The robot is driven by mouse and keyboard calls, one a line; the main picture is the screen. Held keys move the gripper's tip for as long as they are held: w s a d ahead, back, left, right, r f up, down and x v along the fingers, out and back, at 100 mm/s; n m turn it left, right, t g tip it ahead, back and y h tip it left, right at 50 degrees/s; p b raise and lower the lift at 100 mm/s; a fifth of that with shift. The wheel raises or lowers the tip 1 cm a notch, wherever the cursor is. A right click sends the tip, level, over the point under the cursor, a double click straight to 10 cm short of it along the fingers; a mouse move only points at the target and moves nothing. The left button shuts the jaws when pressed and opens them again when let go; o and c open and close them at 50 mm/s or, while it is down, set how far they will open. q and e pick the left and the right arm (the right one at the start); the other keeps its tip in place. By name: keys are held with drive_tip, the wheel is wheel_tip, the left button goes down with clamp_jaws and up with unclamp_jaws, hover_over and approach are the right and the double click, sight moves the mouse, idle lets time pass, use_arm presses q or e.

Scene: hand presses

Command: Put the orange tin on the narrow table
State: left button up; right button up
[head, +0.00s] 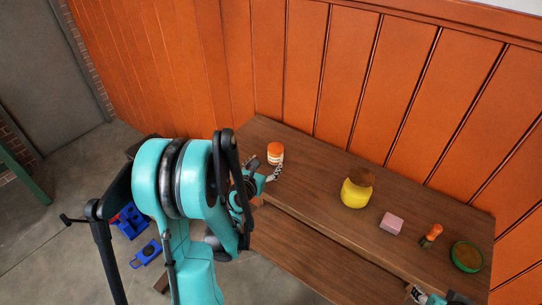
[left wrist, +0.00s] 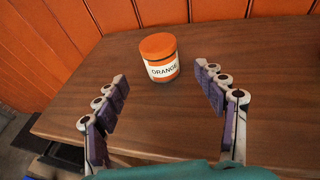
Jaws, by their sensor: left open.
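The orange tin (head: 275,153) stands upright on a long wooden table (head: 320,210) by the orange wall, near its left end. In the left wrist view the tin (left wrist: 159,58) has an orange lid and a white label reading ORANGE. My left gripper (left wrist: 162,76) is open, its fingers spread to either side in front of the tin, with clear gaps and no contact visible. In the head view my left gripper (head: 266,173) is just in front of the tin, partly hidden by my arm. My right gripper (head: 432,297) shows only partly at the bottom edge.
Rightward along the table stand a yellow container (head: 356,194), a pink block (head: 391,223), an orange-topped item (head: 431,236) and a green round dish (head: 467,257). A lower wooden surface (head: 300,255) lies in front. Blue objects (head: 146,253) lie on the floor. The tabletop between tin and yellow container is clear.

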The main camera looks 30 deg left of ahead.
use_arm(q)
drive_tip(key=shift+v, duration=0.95)
drive_tip(key=s+d+r+m+g+h, duration=0.2)
drive_tip(key=s+d+m, duration=0.1)
drive_tip(key=d+m, duration=0.65)
drive_tip(key=s+d+r+m+g+h, duration=0.1)
drive_tip(key=s+d+m+g+h, duration=0.15)
drive_tip(key=d+m, duration=0.65)
drive_tip(key=s+m+g+y, duration=0.2)
drive_tip(key=s+m, duration=1)
drive_tip(key=m, duration=0.7)
drive_tip(key=shift+s+d+r+g, duration=0.35)
drive_tip(key=shift+r+g, duration=0.1)
drive_tip(key=shift+m, duration=0.25)
